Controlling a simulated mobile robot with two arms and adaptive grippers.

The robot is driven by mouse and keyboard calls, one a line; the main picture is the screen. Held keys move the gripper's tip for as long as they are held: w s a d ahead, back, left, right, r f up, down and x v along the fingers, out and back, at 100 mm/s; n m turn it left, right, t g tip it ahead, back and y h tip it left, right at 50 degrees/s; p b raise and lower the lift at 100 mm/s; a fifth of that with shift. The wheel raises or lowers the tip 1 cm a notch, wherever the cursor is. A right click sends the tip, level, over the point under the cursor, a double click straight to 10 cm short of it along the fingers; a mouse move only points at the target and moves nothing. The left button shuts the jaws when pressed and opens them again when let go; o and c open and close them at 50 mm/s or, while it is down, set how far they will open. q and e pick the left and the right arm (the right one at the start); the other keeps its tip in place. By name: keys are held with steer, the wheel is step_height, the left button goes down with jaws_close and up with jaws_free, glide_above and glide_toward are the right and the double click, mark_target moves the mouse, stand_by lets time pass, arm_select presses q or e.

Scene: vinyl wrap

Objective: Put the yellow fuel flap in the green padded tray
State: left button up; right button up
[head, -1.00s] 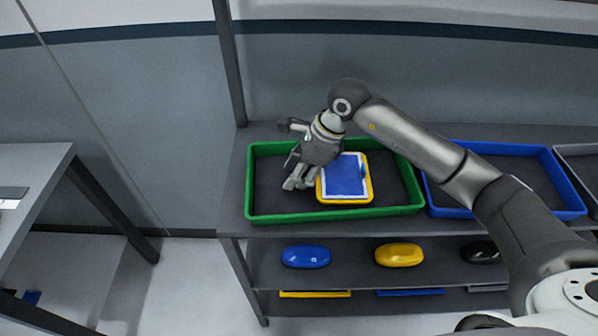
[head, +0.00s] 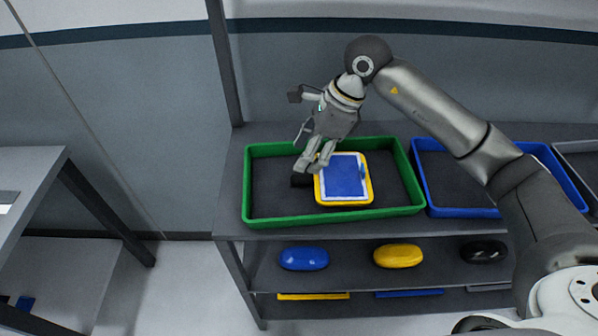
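The yellow fuel flap (head: 369,190) lies flat in the green padded tray (head: 384,212), near its middle, with its blue, white-edged inner face up. The tray stands on the shelf top and has a dark lining. My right gripper (head: 313,166) points down over the tray, by the flap's upper left corner. Its two fingers look apart, with nothing seen between them. The flap appears to rest on the tray floor, clear of the fingers. My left gripper is out of view.
A blue tray (head: 432,209) stands right of the green one, with a grey tray (head: 572,148) beyond. The lower shelf holds a blue part (head: 304,258), a yellow part (head: 398,255) and a black part (head: 483,251). A grey table (head: 28,180) stands at the left.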

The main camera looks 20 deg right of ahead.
mark_target(316, 176)
steer(key=v, duration=0.5)
steer(key=shift+a+b, duration=0.1)
steer(key=shift+b, duration=0.3)
